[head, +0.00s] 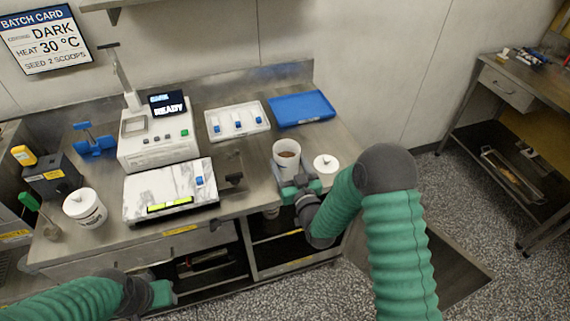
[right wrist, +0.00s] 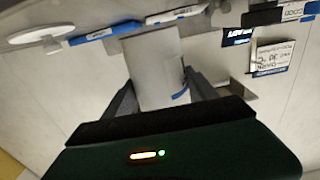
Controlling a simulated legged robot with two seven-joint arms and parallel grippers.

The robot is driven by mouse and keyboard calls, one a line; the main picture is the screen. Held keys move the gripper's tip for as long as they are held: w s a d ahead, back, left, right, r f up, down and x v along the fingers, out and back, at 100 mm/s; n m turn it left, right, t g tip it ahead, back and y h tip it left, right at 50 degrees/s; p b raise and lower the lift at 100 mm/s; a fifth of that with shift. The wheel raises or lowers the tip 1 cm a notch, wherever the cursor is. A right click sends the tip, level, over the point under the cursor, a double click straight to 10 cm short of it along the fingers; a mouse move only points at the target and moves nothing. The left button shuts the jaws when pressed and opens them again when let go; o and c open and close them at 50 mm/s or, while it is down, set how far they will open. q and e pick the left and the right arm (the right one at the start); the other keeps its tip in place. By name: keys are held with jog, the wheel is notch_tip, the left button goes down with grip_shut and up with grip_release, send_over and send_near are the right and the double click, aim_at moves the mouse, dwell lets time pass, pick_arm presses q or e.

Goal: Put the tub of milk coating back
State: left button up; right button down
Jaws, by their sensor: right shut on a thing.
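An open white tub (head: 287,150) with brown contents is at the right end of the steel bench. My right gripper (head: 293,180) is shut on it from the front. In the right wrist view the tub (right wrist: 155,65) is between the two fingers. A round white lid with a knob (head: 326,164) lies just right of the tub. I cannot read either tub's label to tell which is milk coating. My left gripper (head: 162,293) is low in front of the bench; its fingers are unclear.
Left of the held tub are a machine reading READY (head: 156,135), a marbled slab (head: 170,190) and a white tray with blue-marked items (head: 238,121). A blue tray (head: 302,109) lies behind the tub. A batch card (head: 44,40) reads DARK. A side table (head: 525,90) stands right.

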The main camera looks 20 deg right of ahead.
jog(key=w, duration=0.2)
jog(key=shift+w+a+f, duration=0.15)
jog(key=shift+w+f, duration=0.05)
jog(key=shift+w, duration=0.2)
jog(key=f, duration=0.2)
jog(key=shift+d+f, duration=0.35)
jog(key=shift+f, duration=0.05)
jog(key=shift+d+f, duration=0.2)
jog(key=shift+f, duration=0.15)
jog(key=c, duration=0.5)
grip_release()
jog(key=shift+a, duration=0.2)
jog(key=shift+o, duration=1.2)
jog(key=shift+a, duration=0.2)
